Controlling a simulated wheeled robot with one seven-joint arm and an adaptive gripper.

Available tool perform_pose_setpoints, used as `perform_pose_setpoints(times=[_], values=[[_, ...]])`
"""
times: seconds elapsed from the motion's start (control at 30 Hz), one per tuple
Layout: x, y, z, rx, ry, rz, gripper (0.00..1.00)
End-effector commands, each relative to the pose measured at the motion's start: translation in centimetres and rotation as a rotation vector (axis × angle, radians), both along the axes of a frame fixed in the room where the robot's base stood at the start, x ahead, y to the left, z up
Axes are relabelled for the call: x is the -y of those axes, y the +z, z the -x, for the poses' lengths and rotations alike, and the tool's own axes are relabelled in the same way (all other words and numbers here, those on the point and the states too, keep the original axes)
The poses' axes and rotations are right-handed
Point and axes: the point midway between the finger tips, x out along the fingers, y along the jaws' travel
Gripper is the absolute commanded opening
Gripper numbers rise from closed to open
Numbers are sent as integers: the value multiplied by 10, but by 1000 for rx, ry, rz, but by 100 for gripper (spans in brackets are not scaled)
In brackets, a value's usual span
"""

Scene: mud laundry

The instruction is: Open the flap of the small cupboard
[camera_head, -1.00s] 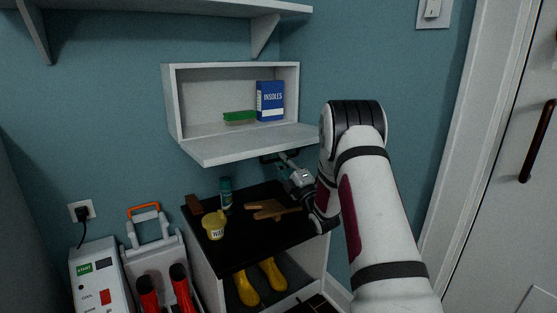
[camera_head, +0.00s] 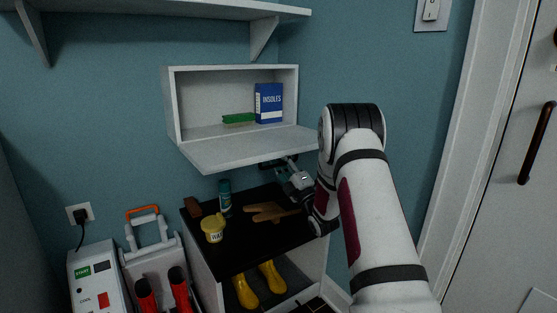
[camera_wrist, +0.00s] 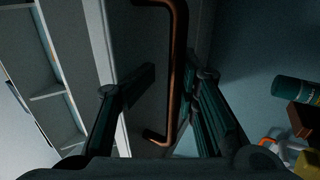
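The small cupboard (camera_head: 172,105) is a white wall box with its front open. Its flap (camera_head: 235,150) is hinged at the bottom and hangs out towards me, tilted a little downward. My gripper (camera_head: 272,163) is under the right part of the flap, partly hidden by it. In the wrist view the flap's bronze bar handle (camera_wrist: 178,70) runs between the two fingers of my gripper (camera_wrist: 175,85). The fingers stand apart, with gaps beside the bar.
Inside the cupboard are a blue insoles box (camera_head: 269,103) and a green brush (camera_head: 239,119). Below, a black-topped cabinet (camera_head: 238,258) carries a wax tin (camera_head: 213,230), a spray can (camera_head: 225,197) and wooden items. A shelf (camera_head: 150,8) hangs above.

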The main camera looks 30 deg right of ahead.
Motion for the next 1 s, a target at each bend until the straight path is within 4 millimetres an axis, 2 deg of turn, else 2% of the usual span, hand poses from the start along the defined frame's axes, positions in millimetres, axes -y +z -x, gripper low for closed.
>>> perform_pose_setpoints(times=[0.23,0.7,1.0], values=[[0,-5,12,2,2,0,30],[3,-45,91,-1,-1,0,30],[4,-53,107,0,0,1,30]])
